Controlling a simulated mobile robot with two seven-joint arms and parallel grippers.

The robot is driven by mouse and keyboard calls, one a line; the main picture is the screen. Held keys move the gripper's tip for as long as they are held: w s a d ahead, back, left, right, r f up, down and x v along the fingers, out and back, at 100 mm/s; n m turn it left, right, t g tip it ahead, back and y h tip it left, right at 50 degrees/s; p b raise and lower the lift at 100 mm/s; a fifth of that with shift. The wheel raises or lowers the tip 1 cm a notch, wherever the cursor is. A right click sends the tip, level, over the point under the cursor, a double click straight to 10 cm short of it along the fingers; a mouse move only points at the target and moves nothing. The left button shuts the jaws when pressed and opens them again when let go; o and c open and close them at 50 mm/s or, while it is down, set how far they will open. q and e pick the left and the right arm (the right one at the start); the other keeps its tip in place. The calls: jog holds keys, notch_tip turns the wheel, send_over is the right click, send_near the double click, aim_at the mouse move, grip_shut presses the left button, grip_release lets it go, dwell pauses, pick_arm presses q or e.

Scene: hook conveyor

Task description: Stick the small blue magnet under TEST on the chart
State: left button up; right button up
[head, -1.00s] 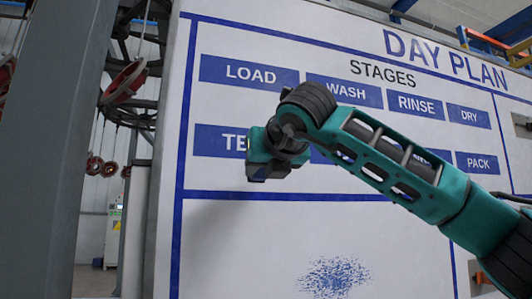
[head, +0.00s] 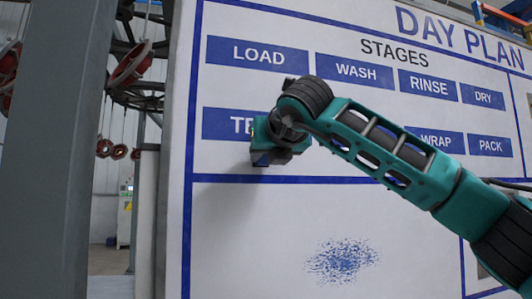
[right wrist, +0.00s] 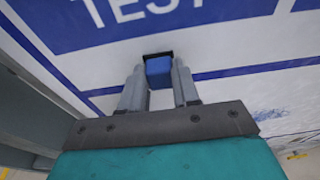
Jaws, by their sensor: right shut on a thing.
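The DAY PLAN chart (head: 225,230) is a large white board with blue lines. Its blue TEST label (head: 222,123) is partly hidden behind my right gripper in the head view. The label (right wrist: 150,15) also shows at the top of the right wrist view. My right gripper (head: 262,158) is at the chart, just below the label's right part. In the right wrist view my gripper (right wrist: 159,88) is shut on the small blue magnet (right wrist: 158,70). The magnet is against or very near the white strip under TEST; I cannot tell if it touches. My left gripper is out of view.
A grey post (head: 65,150) stands left of the chart. Other blue labels, such as LOAD (head: 257,54) and PACK (head: 490,146), fill the STAGES area. A blue speckled patch (head: 342,260) is on the lower board. Red wheel-like parts hang at the far left.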

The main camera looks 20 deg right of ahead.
jog(key=shift+w, duration=0.35)
dwell(0.4)
jog(key=o, duration=1)
jog(key=shift+s, duration=0.15)
